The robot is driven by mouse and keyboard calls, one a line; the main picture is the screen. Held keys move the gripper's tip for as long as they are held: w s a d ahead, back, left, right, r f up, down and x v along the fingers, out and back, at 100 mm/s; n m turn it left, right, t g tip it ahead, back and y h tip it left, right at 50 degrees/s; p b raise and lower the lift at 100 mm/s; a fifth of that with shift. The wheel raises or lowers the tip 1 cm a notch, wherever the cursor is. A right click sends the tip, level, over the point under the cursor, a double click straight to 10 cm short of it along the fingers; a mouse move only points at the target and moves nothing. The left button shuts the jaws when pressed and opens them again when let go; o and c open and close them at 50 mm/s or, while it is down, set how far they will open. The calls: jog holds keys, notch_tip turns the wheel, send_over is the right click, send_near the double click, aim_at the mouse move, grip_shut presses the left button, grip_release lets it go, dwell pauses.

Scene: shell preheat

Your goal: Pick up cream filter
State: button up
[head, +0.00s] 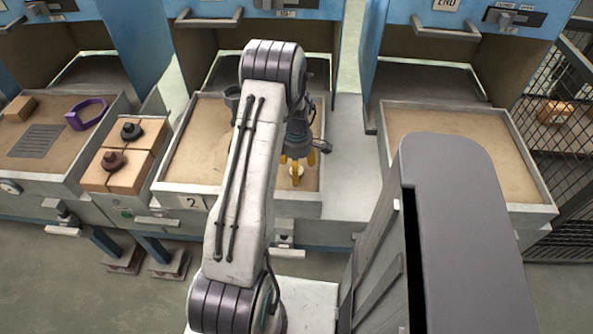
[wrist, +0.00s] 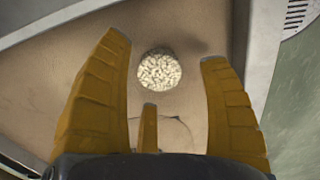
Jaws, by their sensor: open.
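The cream filter (wrist: 159,69) is a round, cream-coloured piece with a bumpy, porous surface. It lies on the tan floor of the middle tray, the one marked 2. In the head view the filter (head: 296,170) is small and partly hidden by my fingers. My gripper (wrist: 165,75) has yellow fingers, spread open and empty. They are on either side of the filter in the wrist view, with a third finger below it. In the head view my gripper (head: 298,163) points down over the right part of the tray. I cannot tell whether any finger touches the filter.
The middle tray (head: 172,188) has raised grey walls close to my gripper. To the left, tan blocks (head: 118,182) carry dark and brown knobbed parts, and another tray holds a purple ring (head: 86,114). The right tray (head: 470,125) looks empty. A mesh fence (head: 560,100) stands far right.

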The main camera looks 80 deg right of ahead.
jog(key=shift+f, duration=0.6)
jog(key=shift+c, duration=0.3)
jog(key=c, duration=0.9)
